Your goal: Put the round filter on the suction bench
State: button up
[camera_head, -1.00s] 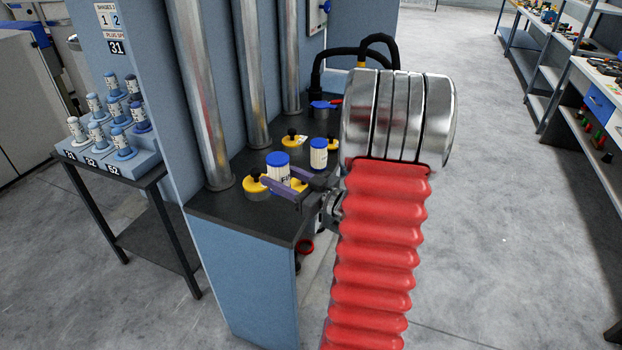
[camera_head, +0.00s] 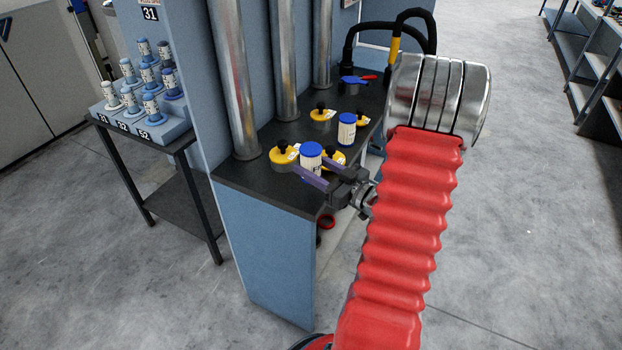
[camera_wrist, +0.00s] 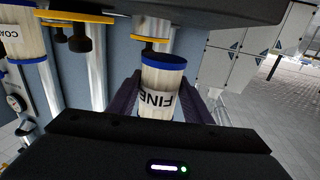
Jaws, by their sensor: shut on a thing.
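The round filter (camera_head: 311,160) is a white cylinder with a blue top, held between the purple fingers of my gripper (camera_head: 318,176). It looks upright, over the front part of the dark-topped suction bench (camera_head: 262,187). I cannot tell whether its bottom touches the top. In the wrist view, which looks upside down, the filter (camera_wrist: 160,88) fills the gap between the fingers (camera_wrist: 162,102) and bears the word FINE. Its far end in that view is hidden by my gripper.
A second white filter with a blue top (camera_head: 347,130) stands behind. Yellow caps with black knobs (camera_head: 284,154) sit around the held filter. Metal pipes (camera_head: 234,85) rise at the bench's left.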

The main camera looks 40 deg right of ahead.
jog(key=shift+f, duration=0.3)
jog(key=shift+f, duration=2.1)
jog(key=o, duration=1.1)
jog(key=s+d, duration=0.1)
jog(key=s, duration=1.1)
jog(key=shift+d, duration=0.2)
jog(key=shift+w, duration=0.1)
